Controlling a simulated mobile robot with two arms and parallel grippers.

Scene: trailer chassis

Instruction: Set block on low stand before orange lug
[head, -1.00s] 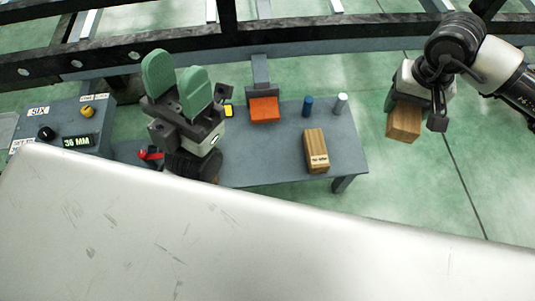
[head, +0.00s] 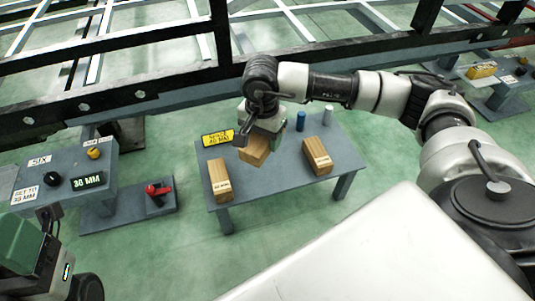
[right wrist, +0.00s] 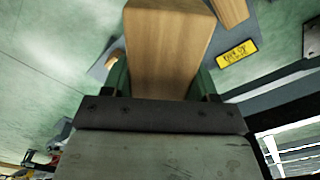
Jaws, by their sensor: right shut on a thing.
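My right gripper (head: 262,133) is shut on a wooden block (head: 254,151) and holds it over the low grey stand (head: 268,186). In the right wrist view the block (right wrist: 168,50) sits between the green fingers. The orange lug is hidden in the head view, with my right gripper and arm across that area. I cannot tell whether the held block touches the stand. My left gripper (head: 38,237) is at the lower left, away from the stand; its opening is unclear.
Two other wooden blocks stand on the stand, one left (head: 219,180) and one right (head: 317,156). A yellow label (head: 217,138), a blue peg (head: 301,121) and a white peg (head: 327,115) are along the back. A dark chassis rail (head: 130,95) runs behind.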

